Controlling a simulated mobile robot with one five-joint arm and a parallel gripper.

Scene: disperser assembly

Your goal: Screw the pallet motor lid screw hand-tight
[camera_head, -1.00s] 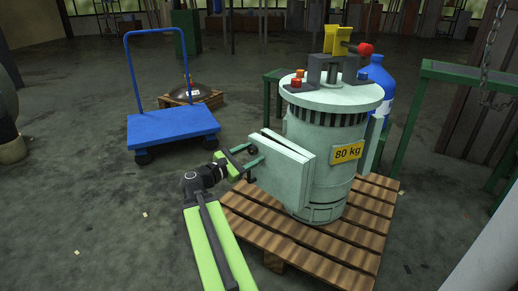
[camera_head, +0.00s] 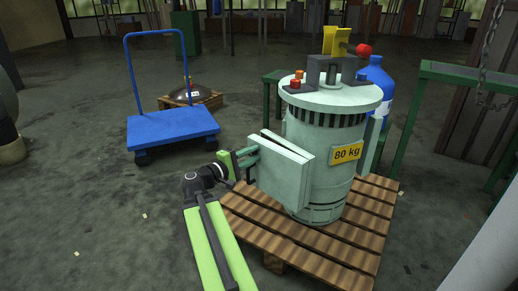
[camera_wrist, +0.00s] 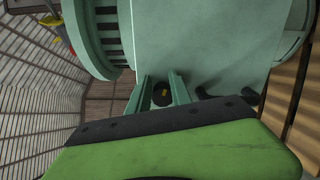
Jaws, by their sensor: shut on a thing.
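The pale green motor (camera_head: 325,165) stands upright on the wooden pallet, with a yellow "80 kg" label. Its flat box lid (camera_head: 280,175) faces left, toward my arm. My gripper (camera_head: 254,158) is at the lid's left side. In the wrist view my gripper (camera_wrist: 162,92) has its two pale green fingers on either side of a dark round screw head (camera_wrist: 161,96) with a small yellow mark. The fingers are shut on this screw, which sits against the lid side. The screw's shaft is hidden, and the head view does not show the screw clearly.
The pallet (camera_head: 350,240) lies under the motor. A blue cart (camera_head: 172,125) stands on the left, with a small pallet holding a dark dome (camera_head: 190,93) behind it. A blue bottle (camera_head: 377,85) and green frame (camera_head: 400,130) are behind the motor.

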